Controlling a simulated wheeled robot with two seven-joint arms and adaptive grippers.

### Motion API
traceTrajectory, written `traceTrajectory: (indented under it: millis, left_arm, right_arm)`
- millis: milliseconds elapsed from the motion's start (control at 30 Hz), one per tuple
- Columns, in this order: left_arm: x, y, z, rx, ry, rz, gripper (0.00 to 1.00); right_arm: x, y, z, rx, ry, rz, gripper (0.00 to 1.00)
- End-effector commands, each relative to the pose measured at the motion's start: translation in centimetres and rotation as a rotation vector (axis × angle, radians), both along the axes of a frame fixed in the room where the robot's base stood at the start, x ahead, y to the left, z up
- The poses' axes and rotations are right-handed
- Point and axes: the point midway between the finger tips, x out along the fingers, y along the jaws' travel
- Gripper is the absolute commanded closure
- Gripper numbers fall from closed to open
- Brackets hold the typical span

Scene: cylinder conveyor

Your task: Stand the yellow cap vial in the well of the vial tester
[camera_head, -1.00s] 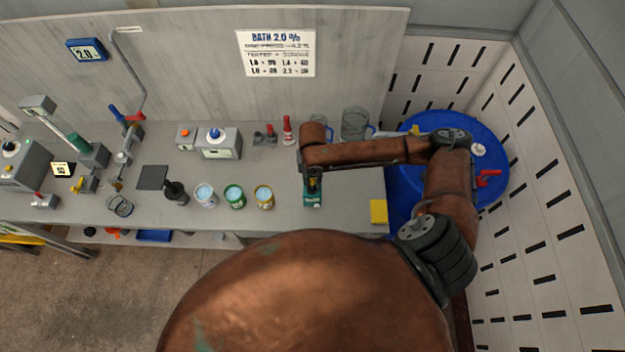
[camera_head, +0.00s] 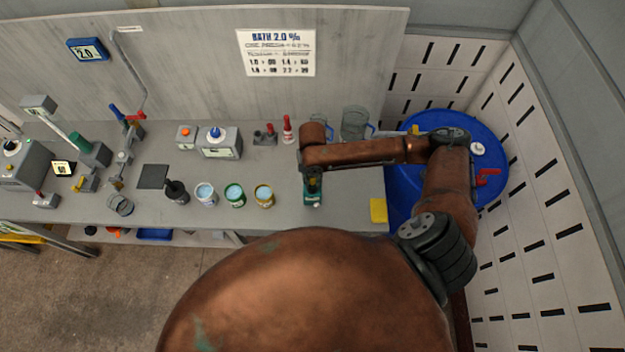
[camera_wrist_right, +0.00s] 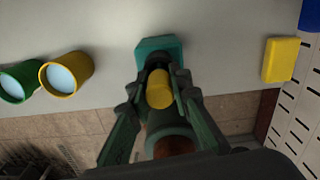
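The yellow cap vial (camera_wrist_right: 159,92) shows mainly as its yellow cap in the right wrist view, between the fingers of my right gripper (camera_wrist_right: 158,80). The fingers lie close on both sides and appear shut on the vial. The vial tester (camera_wrist_right: 160,44) is the teal block just beyond the cap. In the head view the tester (camera_head: 312,198) is at the bench's front, under my right wrist. The vial's lower end and the well are hidden, so I cannot tell whether the vial is seated. My left gripper is not in view.
Open yellow (camera_head: 264,196), green (camera_head: 235,196) and white (camera_head: 206,195) cups stand left of the tester. A yellow block (camera_head: 378,211) lies to its right at the bench edge. A blue drum (camera_head: 497,140) stands right of the bench. Glass jugs (camera_head: 354,122) stand behind my right arm.

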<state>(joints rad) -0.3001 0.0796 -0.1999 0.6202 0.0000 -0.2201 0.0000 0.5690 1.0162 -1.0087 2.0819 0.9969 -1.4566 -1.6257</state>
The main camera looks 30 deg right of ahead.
Motion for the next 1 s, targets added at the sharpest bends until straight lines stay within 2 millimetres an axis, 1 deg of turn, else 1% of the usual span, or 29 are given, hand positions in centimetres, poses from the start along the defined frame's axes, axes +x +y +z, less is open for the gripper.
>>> traceTrajectory:
  millis: [33, 233, 467, 567, 667, 767, 1000]
  left_arm:
    - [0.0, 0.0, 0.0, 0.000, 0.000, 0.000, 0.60]
    - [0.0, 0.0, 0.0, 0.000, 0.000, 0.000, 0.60]
    - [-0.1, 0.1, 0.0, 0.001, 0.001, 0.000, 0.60]
    - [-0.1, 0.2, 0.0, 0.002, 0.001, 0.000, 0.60]
    - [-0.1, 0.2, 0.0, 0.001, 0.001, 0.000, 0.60]
    - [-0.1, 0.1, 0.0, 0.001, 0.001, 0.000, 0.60]
    - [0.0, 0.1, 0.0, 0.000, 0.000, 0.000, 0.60]
  right_arm:
    - [0.0, 0.0, 0.0, 0.000, 0.000, 0.000, 0.77]
    - [0.0, 0.0, 0.0, 0.000, 0.000, 0.000, 0.63]
    - [0.0, 0.0, 0.0, 0.000, 0.000, 0.000, 0.63]
    - [0.0, 0.0, 0.4, 0.001, -0.001, 0.001, 0.63]
    - [0.1, 0.0, 1.4, 0.000, -0.002, 0.001, 0.63]
    - [0.1, 0.0, 3.3, 0.000, -0.004, 0.003, 0.63]
    - [0.1, -0.1, 8.3, -0.001, -0.004, 0.001, 0.63]
